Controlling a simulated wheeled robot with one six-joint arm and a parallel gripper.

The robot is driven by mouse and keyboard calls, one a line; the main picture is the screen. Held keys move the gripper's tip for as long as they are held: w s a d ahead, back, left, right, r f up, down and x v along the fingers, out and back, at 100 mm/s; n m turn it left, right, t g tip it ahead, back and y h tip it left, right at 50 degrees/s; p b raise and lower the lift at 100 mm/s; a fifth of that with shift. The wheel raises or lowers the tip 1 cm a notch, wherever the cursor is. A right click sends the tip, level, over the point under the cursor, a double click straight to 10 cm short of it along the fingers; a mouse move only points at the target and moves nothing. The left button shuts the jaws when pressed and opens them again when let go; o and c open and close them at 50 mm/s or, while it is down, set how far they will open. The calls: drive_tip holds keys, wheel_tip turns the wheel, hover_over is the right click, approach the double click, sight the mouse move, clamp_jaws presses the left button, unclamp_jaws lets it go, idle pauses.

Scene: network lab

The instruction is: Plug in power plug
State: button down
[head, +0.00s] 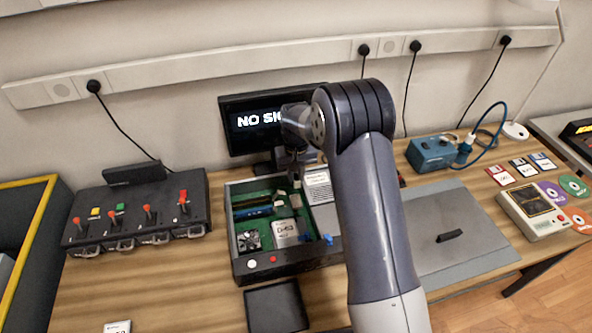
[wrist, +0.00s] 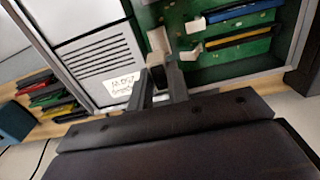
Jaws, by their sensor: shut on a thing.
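My gripper (wrist: 162,82) is over the open computer case (head: 240,264), beside the silver power supply box (head: 318,187), which also shows in the wrist view (wrist: 88,50). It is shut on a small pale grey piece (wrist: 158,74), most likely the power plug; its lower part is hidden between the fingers. A white connector block (wrist: 158,40) on the green board (wrist: 225,75) lies just beyond the fingertips. I cannot tell whether the held piece touches it. In the head view, the gripper (head: 294,168) is small and dark, and the held piece is not clear.
The board carries a blue stick (wrist: 228,14) and a yellow stick (wrist: 238,38) close to my gripper. A monitor (head: 245,130) stands behind the case. A black switch box (head: 140,220) is at left, and a grey mat (head: 460,230) is at right.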

drive_tip(key=shift+f+b, duration=2.35)
drive_tip(key=shift+f, duration=1.45)
drive_tip(key=shift+f+b, duration=0.3)
drive_tip(key=shift+b, duration=0.5)
